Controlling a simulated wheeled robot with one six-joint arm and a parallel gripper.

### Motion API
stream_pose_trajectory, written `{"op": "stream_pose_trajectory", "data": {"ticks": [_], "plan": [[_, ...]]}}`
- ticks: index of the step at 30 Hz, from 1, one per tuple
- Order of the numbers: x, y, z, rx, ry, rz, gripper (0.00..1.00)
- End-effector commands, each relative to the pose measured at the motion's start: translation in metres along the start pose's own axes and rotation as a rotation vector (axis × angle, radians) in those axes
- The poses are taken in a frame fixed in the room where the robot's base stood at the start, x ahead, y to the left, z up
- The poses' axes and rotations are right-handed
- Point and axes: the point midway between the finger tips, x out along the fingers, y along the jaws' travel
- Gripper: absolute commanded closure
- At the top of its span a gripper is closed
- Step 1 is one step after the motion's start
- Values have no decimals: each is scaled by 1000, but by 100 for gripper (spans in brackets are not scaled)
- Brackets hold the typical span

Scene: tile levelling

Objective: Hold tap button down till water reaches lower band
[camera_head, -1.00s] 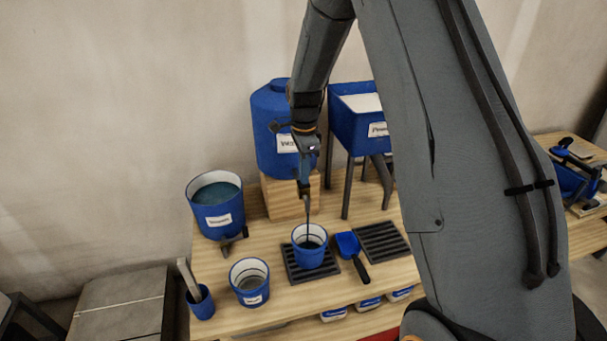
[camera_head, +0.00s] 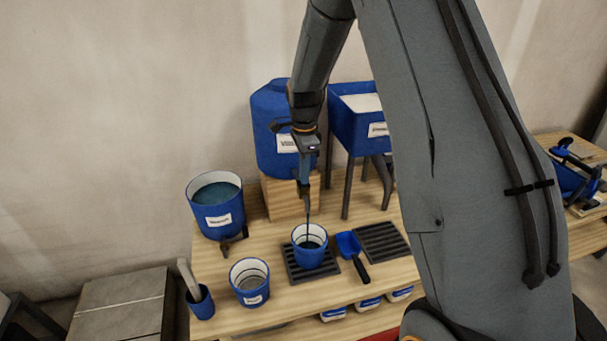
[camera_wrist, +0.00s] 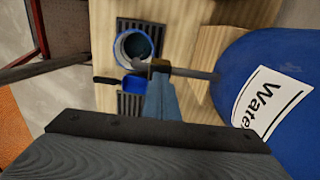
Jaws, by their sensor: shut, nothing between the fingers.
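The blue water tank (camera_head: 268,142) stands on a wooden block, its "Water" label plain in the wrist view (camera_wrist: 268,106). A spout reaches out from the tank in the wrist view (camera_wrist: 190,72). My gripper (camera_head: 304,188) is shut and points down at the tap; in the wrist view (camera_wrist: 160,72) its tip meets the spout, and the button is hidden. A blue bucket with a white inside (camera_head: 309,250) stands on a dark grate below. A thin dark stream runs down into it. Dark water lies inside the bucket (camera_wrist: 138,46); I cannot make out the bands against it.
A labelled bucket of water (camera_head: 217,208) is at the back left. A banded bucket (camera_head: 250,284) and a small cup with a stick (camera_head: 201,304) stand front left. A blue scoop (camera_head: 350,248) lies right of the grate. A blue hopper on legs (camera_head: 352,128) is behind.

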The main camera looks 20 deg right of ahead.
Motion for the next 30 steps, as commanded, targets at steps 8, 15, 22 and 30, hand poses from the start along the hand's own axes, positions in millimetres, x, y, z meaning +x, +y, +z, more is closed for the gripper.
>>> {"op": "stream_pose_trajectory", "data": {"ticks": [8, 15, 22, 30], "plan": [[7, 6, 0, 0, 0, 16, 100], [7, 6, 0, 0, 0, 16, 100], [7, 6, 0, 0, 0, 16, 100], [-17, 5, 0, 0, 0, 10, 100]]}}
